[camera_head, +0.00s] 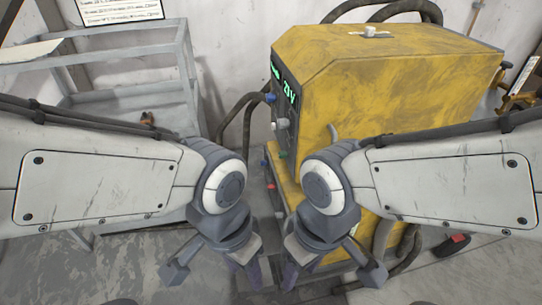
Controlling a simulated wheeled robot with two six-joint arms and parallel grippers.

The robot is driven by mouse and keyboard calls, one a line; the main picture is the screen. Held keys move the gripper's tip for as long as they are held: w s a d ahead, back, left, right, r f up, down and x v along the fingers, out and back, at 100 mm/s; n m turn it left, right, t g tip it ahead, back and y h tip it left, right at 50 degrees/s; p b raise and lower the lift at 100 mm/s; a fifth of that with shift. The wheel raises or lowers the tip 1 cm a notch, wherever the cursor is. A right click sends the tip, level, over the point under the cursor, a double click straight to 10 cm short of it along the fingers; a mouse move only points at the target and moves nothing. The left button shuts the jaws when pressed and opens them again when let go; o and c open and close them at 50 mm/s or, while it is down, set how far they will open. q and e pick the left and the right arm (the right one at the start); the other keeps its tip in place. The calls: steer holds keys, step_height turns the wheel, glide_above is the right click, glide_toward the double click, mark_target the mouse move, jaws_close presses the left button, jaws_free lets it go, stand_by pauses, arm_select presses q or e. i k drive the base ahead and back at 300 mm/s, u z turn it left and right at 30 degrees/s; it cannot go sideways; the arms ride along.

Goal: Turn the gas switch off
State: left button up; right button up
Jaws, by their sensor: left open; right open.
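A scuffed yellow machine (390,75) stands right of centre, with a dark front panel facing left. The panel carries a green lit display (288,92), a blue knob (270,98), a white knob (274,126) and a small green control (283,154). A red control (271,186) sits lower down. A small white fitting (372,32) is on the machine's top. I cannot tell which of these is the gas switch. My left gripper (215,270) and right gripper (332,270) are open, low in front of the machine, apart from the upper panel controls. My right arm hides part of the machine.
A grey metal frame rack (125,50) stands at the left by the wall. Dark hoses (232,115) hang behind the machine. A red and black object (453,244) lies on the floor at right. There is free space between my two grippers.

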mark_target(282, 154)
steer(key=u, duration=2.25)
steer(key=i, duration=1)
steer(key=z, duration=1.95)
